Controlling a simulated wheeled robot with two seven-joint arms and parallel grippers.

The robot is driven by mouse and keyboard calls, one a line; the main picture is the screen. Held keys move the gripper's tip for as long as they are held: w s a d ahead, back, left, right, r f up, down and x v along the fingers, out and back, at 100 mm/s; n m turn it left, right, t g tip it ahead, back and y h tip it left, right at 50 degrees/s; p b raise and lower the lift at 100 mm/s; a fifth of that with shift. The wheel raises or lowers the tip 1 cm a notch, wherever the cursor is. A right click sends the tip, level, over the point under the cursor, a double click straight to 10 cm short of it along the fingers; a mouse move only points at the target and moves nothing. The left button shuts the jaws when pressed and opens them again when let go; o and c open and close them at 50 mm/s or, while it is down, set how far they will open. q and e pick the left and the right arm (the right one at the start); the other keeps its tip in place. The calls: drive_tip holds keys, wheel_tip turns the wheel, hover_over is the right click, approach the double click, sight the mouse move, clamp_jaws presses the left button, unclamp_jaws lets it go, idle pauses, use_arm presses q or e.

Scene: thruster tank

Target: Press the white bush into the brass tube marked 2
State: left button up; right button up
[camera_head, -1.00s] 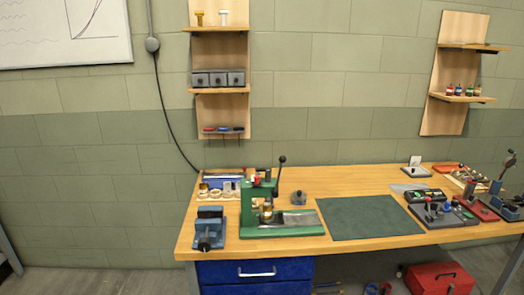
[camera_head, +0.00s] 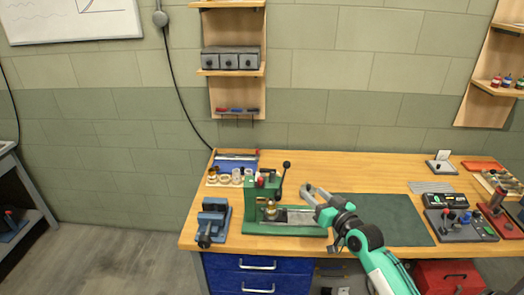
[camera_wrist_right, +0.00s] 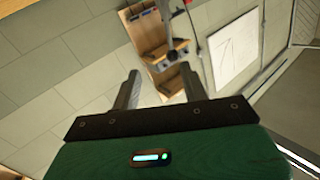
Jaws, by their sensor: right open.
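Several small round pieces, white and brass coloured, stand on a wooden board (camera_head: 212,184) at the back left of the bench. The white bush and the tube marked 2 are too small to single out there. A green press (camera_head: 262,190) with a dark lever stands in front. A brass-coloured piece (camera_head: 270,212) sits low in it. My right gripper (camera_head: 308,188) is just right of the press, apparently above the bench. In the right wrist view its two fingers (camera_wrist_right: 162,88) are apart with nothing between them. My left gripper is not in view.
A blue vise (camera_head: 212,220) stands left of the press. A dark green mat (camera_head: 395,215) lies to the right, partly behind my right arm. A dark box (camera_head: 445,200) and other tools crowd the bench's right end. Shelves (camera_head: 232,72) hang on the wall.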

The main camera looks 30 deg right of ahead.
sight(289, 166)
drive_tip(key=shift+y, duration=0.3)
drive_tip(key=w+r+p, duration=0.1)
drive_tip(key=w, duration=0.3)
drive_tip(key=w+a+r+p, duration=0.1)
drive_tip(key=w+p, duration=0.1)
drive_tip(key=w, duration=0.2)
drive_tip(key=w+r+p, duration=0.1)
drive_tip(key=w+p, duration=0.1)
drive_tip(key=w, duration=0.3)
drive_tip(key=shift+a, duration=0.35)
drive_tip(key=shift+w, duration=0.6)
drive_tip(key=shift+c, duration=0.5)
clamp_jaws()
